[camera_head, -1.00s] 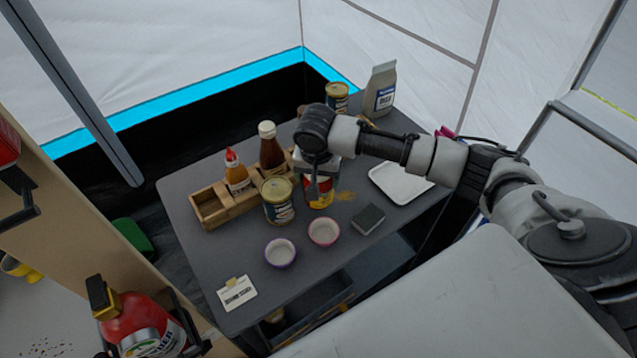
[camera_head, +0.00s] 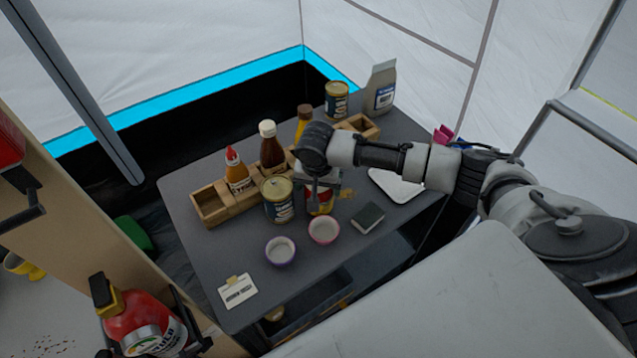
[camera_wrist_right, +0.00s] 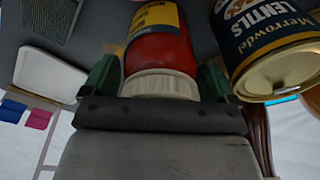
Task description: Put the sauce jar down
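The sauce jar is red with a yellow-and-blue label and a white cap. In the right wrist view the jar (camera_wrist_right: 158,50) sits between the fingers of my right gripper (camera_wrist_right: 160,82), which meet both sides of its cap. In the head view the jar (camera_head: 320,203) is upright below my right gripper (camera_head: 320,182), beside the lentils can (camera_head: 278,202) and behind the pink bowl. Its base is at or very near the tabletop; I cannot tell if it touches. The arm hides its top. My left gripper is out of view.
On the grey table (camera_head: 215,270) stand a wooden rack (camera_head: 212,207) with bottles, a pink bowl (camera_head: 324,230), a purple bowl (camera_head: 280,251), a dark sponge-like block (camera_head: 368,218) and a white tray (camera_head: 398,188). A card (camera_head: 237,291) lies at the front left.

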